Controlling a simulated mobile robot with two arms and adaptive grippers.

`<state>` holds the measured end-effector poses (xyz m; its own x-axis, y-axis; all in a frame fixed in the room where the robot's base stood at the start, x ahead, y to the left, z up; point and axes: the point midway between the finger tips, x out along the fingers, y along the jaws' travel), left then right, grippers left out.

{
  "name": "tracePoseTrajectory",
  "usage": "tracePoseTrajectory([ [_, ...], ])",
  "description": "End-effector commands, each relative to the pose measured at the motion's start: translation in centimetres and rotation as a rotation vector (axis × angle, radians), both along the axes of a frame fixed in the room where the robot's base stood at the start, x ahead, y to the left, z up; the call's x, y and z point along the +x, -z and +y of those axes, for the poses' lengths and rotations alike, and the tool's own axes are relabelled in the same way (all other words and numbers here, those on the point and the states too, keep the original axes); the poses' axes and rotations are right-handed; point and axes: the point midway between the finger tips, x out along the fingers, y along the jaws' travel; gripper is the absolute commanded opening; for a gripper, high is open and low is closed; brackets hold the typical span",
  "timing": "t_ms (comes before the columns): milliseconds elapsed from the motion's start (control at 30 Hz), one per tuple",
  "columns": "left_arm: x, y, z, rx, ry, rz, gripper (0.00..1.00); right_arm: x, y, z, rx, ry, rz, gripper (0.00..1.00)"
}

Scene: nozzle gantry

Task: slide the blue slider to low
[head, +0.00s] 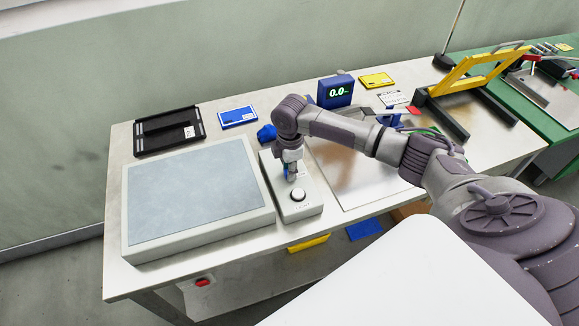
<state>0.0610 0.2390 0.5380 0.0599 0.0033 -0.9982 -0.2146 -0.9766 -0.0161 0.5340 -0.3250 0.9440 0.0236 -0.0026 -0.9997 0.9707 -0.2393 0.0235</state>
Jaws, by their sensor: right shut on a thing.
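A light grey control box (302,211) sits on the bench, to the right of a large flat panel. It carries a round white knob (298,194) near its front end. My right gripper (291,178) points down onto the box just behind the knob. It is shut on the blue slider (286,170), of which only a small blue patch shows beside the fingers. The slider's track and most of its markings are hidden or too small to read. My left gripper is not in view.
The large grey-topped panel (190,195) lies left of the box and a bare metal plate (345,180) lies right. A yellow frame (470,75) stands far right.

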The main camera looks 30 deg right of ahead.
Motion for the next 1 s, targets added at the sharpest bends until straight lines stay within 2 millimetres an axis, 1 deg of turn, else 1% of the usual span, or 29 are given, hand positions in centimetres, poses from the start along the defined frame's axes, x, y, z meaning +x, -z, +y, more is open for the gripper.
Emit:
tracePoseTrajectory([
  [33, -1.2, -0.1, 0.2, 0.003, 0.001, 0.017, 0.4, -1.0, 0.3, 0.5, 0.006, -0.008, 0.034, 0.0],
  [67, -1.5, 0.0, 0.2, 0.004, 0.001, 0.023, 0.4, -1.0, 0.3, 0.5, 0.006, -0.008, 0.035, 0.0],
  [100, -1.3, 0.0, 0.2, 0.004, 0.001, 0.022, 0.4, -1.0, 0.4, 0.5, 0.006, -0.009, 0.035, 0.0],
  [167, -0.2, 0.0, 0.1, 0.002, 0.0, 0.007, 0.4, -1.1, 0.4, 0.5, 0.006, -0.009, 0.037, 0.0],
  [233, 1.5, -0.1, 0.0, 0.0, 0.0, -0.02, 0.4, -1.1, 0.5, 0.5, 0.005, -0.009, 0.038, 0.0],
  [267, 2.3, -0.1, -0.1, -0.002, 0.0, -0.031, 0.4, -1.1, 0.5, 0.5, 0.005, -0.009, 0.038, 0.3],
  [333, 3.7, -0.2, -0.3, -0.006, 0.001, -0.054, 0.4, -1.1, 0.5, 0.5, 0.005, -0.009, 0.038, 0.41],
  [400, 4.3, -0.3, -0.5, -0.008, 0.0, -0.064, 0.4, -1.0, 0.5, 0.5, 0.004, -0.009, 0.035, 0.5],
  [467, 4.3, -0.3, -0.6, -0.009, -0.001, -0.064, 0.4, -0.9, 0.4, 0.4, 0.005, -0.008, 0.033, 0.5],
  [567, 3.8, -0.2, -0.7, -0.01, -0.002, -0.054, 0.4, -0.8, 0.3, 0.4, 0.004, -0.007, 0.029, 0.5],
  [600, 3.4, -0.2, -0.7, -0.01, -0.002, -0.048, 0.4, -0.8, 0.3, 0.4, 0.004, -0.007, 0.028, 0.5],
  [667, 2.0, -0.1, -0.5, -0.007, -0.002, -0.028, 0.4, -0.8, 0.2, 0.4, 0.003, -0.007, 0.027, 0.5],
  [700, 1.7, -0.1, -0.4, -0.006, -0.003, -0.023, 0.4, -0.7, 0.1, 0.3, 0.004, -0.007, 0.026, 0.5],
  [767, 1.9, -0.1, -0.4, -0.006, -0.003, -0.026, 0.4, -0.6, -0.3, 0.3, 0.005, -0.007, 0.024, 0.5],
  [867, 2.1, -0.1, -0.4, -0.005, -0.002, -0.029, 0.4, -0.6, -1.7, 0.3, 0.004, -0.006, 0.022, 0.5],
  [1000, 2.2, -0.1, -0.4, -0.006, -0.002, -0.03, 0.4, -0.6, -4.6, 0.3, 0.004, -0.007, 0.022, 0.5],
])
